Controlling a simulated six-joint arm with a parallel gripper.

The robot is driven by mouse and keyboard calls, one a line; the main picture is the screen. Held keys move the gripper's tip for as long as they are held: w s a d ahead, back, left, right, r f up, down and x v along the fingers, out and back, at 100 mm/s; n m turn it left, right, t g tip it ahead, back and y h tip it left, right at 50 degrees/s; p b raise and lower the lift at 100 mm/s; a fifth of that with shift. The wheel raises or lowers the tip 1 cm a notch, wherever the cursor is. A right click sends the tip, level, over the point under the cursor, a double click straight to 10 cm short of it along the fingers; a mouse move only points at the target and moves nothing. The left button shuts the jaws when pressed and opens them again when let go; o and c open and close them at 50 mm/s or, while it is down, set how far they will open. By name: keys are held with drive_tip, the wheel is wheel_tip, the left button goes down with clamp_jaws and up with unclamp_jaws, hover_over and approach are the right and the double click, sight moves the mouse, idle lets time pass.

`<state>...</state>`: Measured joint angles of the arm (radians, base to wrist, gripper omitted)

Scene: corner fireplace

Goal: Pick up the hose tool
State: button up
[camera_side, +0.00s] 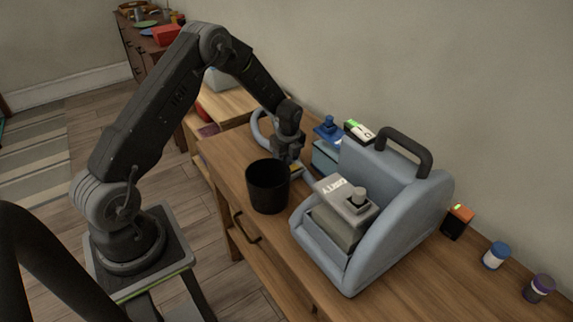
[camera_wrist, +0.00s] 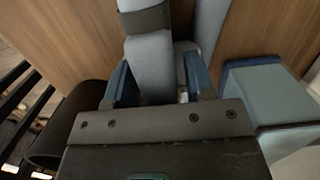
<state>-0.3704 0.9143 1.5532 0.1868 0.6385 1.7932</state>
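The hose tool (camera_wrist: 151,66) is a grey-blue tube with a dark band, seen between my two blue fingers in the wrist view. In the side view a pale hose loop (camera_side: 257,127) shows just left of my gripper (camera_side: 287,165), which is low over the wooden bench. In the wrist view my gripper (camera_wrist: 158,62) is open, with its fingers on either side of the tube. The left finger is close against the tube, and a gap shows at the right finger. Whether the left finger touches cannot be told. The tube's near end is hidden by my gripper body.
A black cup (camera_side: 267,187) stands just in front of my gripper. A blue-grey machine (camera_side: 400,210) with a dark handle stands to the right. A teal box (camera_side: 324,157) with a blue item (camera_side: 329,128) sits behind. Jars (camera_side: 496,255) stand at far right.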

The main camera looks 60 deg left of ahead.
clamp_jaws()
drive_tip(key=shift+r, duration=0.15)
wheel_tip(320, 180, up, 4)
drive_tip(key=shift+r, duration=0.1)
drive_tip(key=s+a+r, duration=0.6)
drive_tip(key=s+a, duration=0.1)
drive_tip(key=s, duration=0.1)
drive_tip(key=shift+s+a+r, duration=0.3)
drive_tip(key=shift+s+a, duration=0.05)
drive_tip(key=shift+s, duration=0.05)
